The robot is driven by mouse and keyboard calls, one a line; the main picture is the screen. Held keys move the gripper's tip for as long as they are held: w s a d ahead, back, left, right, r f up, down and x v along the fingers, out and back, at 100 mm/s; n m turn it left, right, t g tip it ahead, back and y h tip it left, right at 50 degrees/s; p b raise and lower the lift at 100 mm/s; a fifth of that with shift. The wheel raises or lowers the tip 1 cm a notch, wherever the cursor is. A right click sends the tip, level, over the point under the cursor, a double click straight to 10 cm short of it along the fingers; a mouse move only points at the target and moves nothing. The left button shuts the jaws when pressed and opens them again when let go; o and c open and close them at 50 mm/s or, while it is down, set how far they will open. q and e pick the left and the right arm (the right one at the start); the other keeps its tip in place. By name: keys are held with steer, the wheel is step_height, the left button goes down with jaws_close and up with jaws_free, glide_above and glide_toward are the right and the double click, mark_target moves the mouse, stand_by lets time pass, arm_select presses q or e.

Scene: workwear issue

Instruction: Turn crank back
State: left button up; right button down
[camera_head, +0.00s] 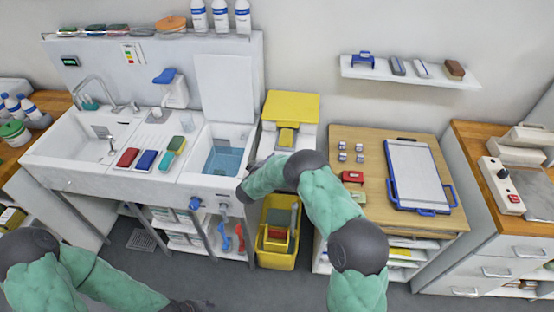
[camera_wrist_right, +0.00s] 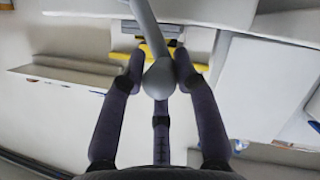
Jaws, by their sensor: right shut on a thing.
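In the right wrist view, the crank shows as a grey rod (camera_wrist_right: 146,25) ending in a round grey knob (camera_wrist_right: 158,79). My right gripper (camera_wrist_right: 159,68) has its dark fingers closed on both sides of this knob. In the head view, my right arm reaches to the right end of the sink unit, by the yellow mop bucket. The arm hides the crank and most of the hand there. My left arm is low at the bottom left, and its gripper (camera_head: 185,306) is cut by the lower edge, so its jaws are not clear.
The sink unit has a basin of blue water (camera_head: 222,162) and red, blue and green brushes on its ledge. The yellow bucket (camera_head: 276,258) stands on the floor beside it. Grey floor lies in front.

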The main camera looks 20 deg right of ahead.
steer(key=f+n, duration=0.1)
steer(key=a+f+n+h+b, duration=0.1)
steer(key=a+f+n, duration=0.1)
steer(key=shift+w+a+f+h+b, duration=0.2)
steer(key=shift+w+f+h+b, duration=0.1)
steer(key=shift+w+f+h, duration=0.1)
steer(key=shift+f+g, duration=0.15)
steer(key=shift+g, duration=0.15)
steer(key=c, duration=1)
jaws_free()
steer(key=shift+w+r, duration=0.25)
steer(key=shift+r, duration=0.25)
steer(key=shift+a, duration=0.1)
